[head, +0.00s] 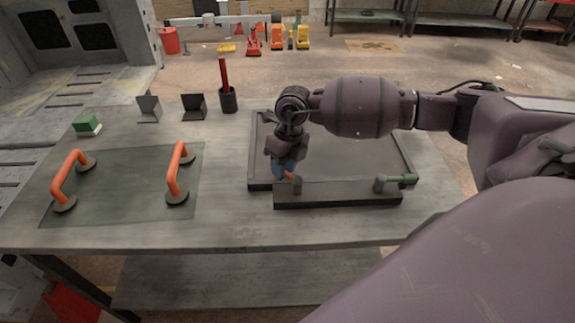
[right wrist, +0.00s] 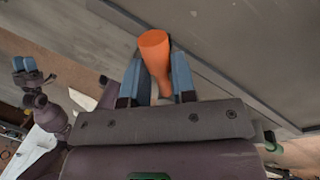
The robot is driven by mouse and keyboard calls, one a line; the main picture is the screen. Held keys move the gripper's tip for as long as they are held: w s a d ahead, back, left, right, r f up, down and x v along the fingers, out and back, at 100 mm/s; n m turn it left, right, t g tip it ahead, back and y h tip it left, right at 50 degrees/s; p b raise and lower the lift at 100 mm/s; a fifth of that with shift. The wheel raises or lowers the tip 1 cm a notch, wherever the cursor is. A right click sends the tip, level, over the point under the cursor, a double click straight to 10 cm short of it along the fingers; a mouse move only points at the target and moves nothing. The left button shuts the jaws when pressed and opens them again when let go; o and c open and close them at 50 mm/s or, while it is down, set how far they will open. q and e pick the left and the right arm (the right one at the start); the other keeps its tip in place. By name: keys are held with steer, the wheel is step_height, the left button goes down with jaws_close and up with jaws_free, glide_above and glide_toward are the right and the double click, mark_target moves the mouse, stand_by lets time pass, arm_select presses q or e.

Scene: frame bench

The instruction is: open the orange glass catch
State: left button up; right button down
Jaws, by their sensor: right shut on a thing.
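The orange glass catch (head: 290,177) is at the left end of the dark front bar (head: 335,195) of the frame (head: 258,150). My right gripper (head: 283,168) comes down over it from behind and hides most of it. In the right wrist view the orange catch (right wrist: 155,55) shows its wide end, with its narrower part between the blue fingers of my right gripper (right wrist: 156,82), shut on it. My left gripper (right wrist: 33,72) shows small at the left of the right wrist view, away from the catch; whether its fingers are parted is unclear.
A green catch (head: 404,180) is at the bar's right end. A glass pane (head: 125,190) with two orange-handled suction lifters (head: 70,180) lies at left. Behind stand a green block (head: 87,122), dark brackets (head: 194,106) and a cup with a red stick (head: 228,100).

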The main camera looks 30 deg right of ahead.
steer(key=n, duration=0.1)
steer(key=a+n, duration=0.1)
steer(key=n, duration=0.1)
steer(key=a+n+b, duration=0.1)
steer(key=shift+s+n+g, duration=0.3)
steer(key=shift+g, duration=0.1)
steer(key=n, duration=0.1)
steer(key=s+a+n+b, duration=0.1)
steer(key=n, duration=0.1)
steer(key=shift+a+h, duration=0.15)
steer(key=shift+h, duration=0.25)
steer(key=shift+s+a+n+g, duration=0.25)
steer(key=shift+s+n+g, duration=0.05)
steer(key=shift+n, duration=0.8)
steer(key=shift+b, duration=0.3)
steer(key=shift+s, duration=0.1)
steer(key=c, duration=0.9)
jaws_free()
steer(key=shift+c, duration=0.2)
step_height(320, 180, up, 11)
steer(key=w+d, duration=0.1)
steer(key=w, duration=0.1)
steer(key=shift+f, duration=0.15)
